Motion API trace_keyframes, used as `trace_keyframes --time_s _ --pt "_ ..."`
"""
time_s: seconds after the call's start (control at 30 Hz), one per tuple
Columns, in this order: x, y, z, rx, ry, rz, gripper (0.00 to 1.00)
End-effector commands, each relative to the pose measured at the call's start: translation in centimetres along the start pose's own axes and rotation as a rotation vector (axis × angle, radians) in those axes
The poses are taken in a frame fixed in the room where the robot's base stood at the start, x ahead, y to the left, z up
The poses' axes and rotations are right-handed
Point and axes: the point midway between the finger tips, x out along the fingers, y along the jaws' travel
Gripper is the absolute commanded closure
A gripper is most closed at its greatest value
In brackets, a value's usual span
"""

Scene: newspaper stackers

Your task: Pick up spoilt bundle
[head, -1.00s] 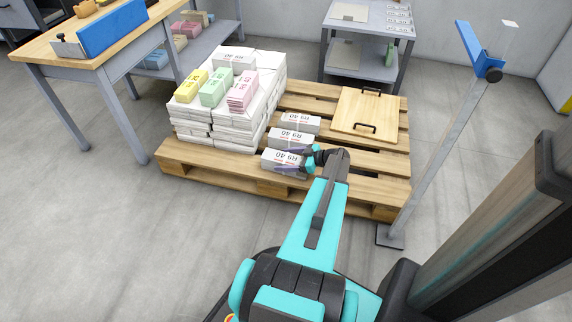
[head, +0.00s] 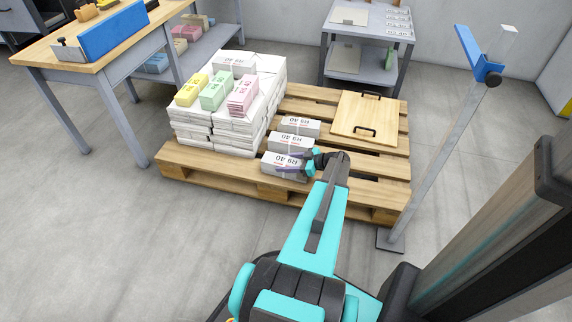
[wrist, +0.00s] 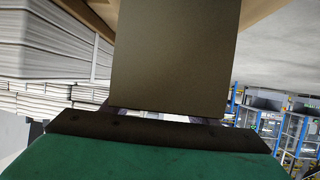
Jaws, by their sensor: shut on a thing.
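A white wrapped bundle with a printed label (head: 277,160) lies at the front of the wooden pallet, nearest me in a short row. My gripper (head: 290,170) reaches it from the right and is shut on it. The bundle looks level and at or just above the slats; I cannot tell if it is lifted. In the wrist view a plain grey-brown face of the held bundle (wrist: 175,55) fills the middle, and the fingertips are mostly hidden. Two similar bundles (head: 292,141) (head: 301,125) lie behind it. I see no clear mark of spoiling.
A tall stack of white paper (head: 237,133) stands left on the pallet (head: 215,168), with yellow, green and pink bundles on top. A wooden board with handles (head: 368,112) lies at the right. A post with a blue bracket (head: 440,140) stands right of the pallet. Floor at left is clear.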

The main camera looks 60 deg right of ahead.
Motion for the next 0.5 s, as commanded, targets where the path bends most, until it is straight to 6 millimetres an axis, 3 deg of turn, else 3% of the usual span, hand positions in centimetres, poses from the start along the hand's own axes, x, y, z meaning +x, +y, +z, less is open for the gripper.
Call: trace_keyframes --time_s 0.4,0.5 --pt "-1.5 0.0 -3.6 -0.002 0.005 0.001 1.0" --pt "-0.5 -0.8 -3.9 -0.001 0.005 -0.002 1.0"
